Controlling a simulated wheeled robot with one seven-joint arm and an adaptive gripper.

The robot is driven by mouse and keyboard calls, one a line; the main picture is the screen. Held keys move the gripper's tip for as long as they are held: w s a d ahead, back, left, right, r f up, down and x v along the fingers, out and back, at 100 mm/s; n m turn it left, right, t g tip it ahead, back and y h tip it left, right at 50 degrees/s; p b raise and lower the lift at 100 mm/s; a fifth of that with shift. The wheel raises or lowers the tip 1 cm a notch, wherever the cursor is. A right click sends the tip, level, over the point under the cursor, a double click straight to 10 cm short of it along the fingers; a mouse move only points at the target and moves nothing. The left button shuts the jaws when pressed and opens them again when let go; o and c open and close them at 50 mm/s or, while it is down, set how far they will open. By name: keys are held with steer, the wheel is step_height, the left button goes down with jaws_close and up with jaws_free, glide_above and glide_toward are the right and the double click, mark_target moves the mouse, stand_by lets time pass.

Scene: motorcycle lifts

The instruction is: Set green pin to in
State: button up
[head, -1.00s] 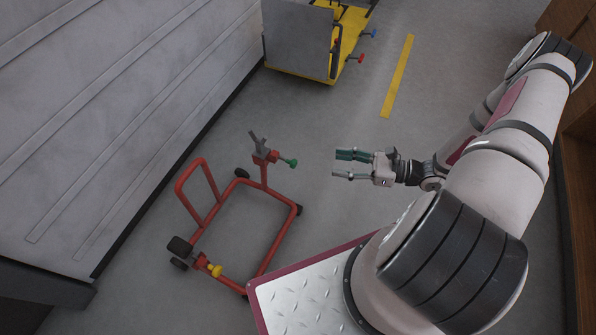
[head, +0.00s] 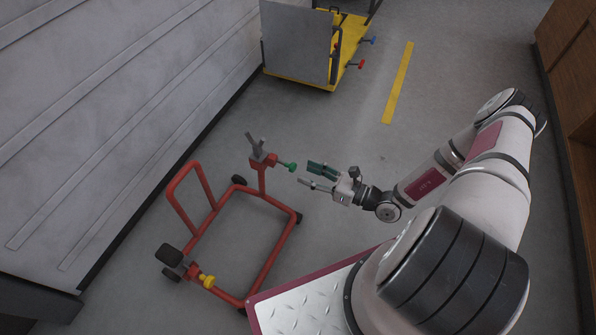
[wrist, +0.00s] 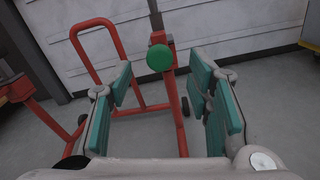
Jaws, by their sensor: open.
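The green pin (head: 291,167) is a round knob sticking out to the right from the top of a red post on the red wheeled stand (head: 233,213). My gripper (head: 315,176) is open and empty, just right of the green pin in the head view, with a small gap between them. In the wrist view the green pin (wrist: 160,58) shows face-on as a round green disc, between and beyond the green-padded fingers of my gripper (wrist: 165,95). How far the pin sticks out of its socket I cannot tell.
A yellow knob (head: 208,281) sits low on the stand's front bar. A yellow cart (head: 340,70) with red (head: 361,64) and blue (head: 373,41) knobs stands at the back. A grey wall is left, wooden cabinets right.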

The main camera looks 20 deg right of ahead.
mark_target(295, 168)
steer(key=shift+b+x, duration=0.5)
steer(key=shift+x, duration=1.7)
